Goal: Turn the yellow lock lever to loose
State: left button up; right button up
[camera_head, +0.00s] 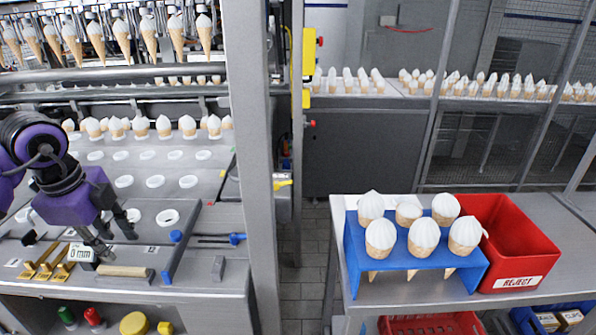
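A small yellow lever (282,183) sticks out to the right of the grey machine post, at the right end of the machine's plate deck. It looks roughly level; its lock marking is too small to read. My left gripper (116,242), dark with a purple wrist, is over the front left of the deck, well to the left of the lever. Its two fingers are apart with nothing visible between them. One fingertip is close to a white gauge (82,252) reading "0 mm"; I cannot tell if they touch. My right gripper is not in view.
A wooden-handled tool (122,271), brass pieces (45,262) and a blue-handled tool (225,239) lie along the deck's front. The upright post (252,120) stands left of the lever. A blue cone rack (425,275) and red reject bin (525,245) stand on the right table.

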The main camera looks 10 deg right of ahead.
aim_at(278, 185)
jog(key=i+l, duration=0.2)
jog(key=l, duration=0.15)
jog(key=i+l, duration=0.15)
jog(key=l, duration=0.25)
jog(key=i+l, duration=0.2)
jog(key=l, duration=0.15)
jog(key=i+l, duration=0.15)
jog(key=l, duration=0.2)
jog(key=i+l, duration=0.2)
jog(key=l, duration=0.2)
